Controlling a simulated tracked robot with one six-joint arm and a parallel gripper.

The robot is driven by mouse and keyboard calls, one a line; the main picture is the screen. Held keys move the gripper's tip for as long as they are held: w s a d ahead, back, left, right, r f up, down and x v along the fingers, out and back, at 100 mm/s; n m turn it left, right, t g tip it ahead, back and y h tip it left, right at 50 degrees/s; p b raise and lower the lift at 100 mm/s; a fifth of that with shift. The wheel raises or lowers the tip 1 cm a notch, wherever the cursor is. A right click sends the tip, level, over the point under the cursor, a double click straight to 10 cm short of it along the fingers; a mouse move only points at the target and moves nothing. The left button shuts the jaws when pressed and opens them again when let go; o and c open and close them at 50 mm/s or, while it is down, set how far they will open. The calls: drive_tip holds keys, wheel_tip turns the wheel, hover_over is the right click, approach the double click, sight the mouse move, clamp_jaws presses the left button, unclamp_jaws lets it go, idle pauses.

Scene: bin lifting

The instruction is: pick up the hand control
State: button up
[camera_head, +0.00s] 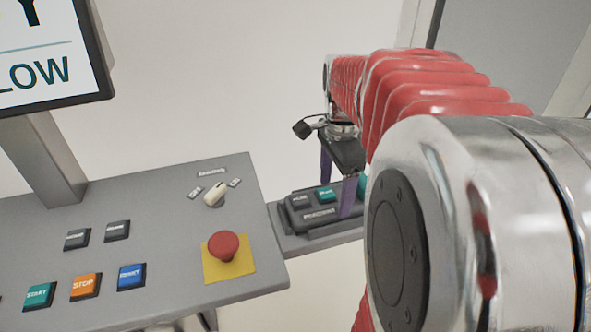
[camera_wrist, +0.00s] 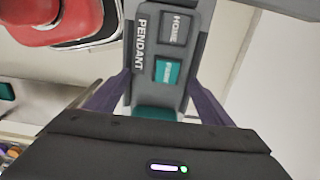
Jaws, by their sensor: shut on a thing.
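The hand control (camera_head: 322,211) is a dark grey pendant lettered "PENDANT", with a grey button and a teal one. It lies on a small grey shelf (camera_head: 343,236) at the right side of the console. In the wrist view the hand control (camera_wrist: 148,58) runs up from between the purple fingers, with its "HOME" button and teal button showing. My gripper (camera_head: 340,180) reaches down over it from the right. In the wrist view my gripper (camera_wrist: 160,97) is shut on the hand control, one finger on each side. The lower end is hidden behind the gripper body.
The grey console (camera_head: 130,235) fills the left, with a red mushroom button (camera_head: 224,246) on a yellow plate, a selector knob (camera_head: 215,194) and several coloured push buttons. A screen (camera_head: 50,55) stands on a post at the upper left. The wall behind is plain.

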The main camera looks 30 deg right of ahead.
sight(334, 193)
drive_tip(key=c, duration=1.1)
drive_tip(key=shift+r, duration=0.1)
wheel_tip(334, 193, up, 10)
drive_tip(key=shift+f, duration=0.1)
idle(0.6)
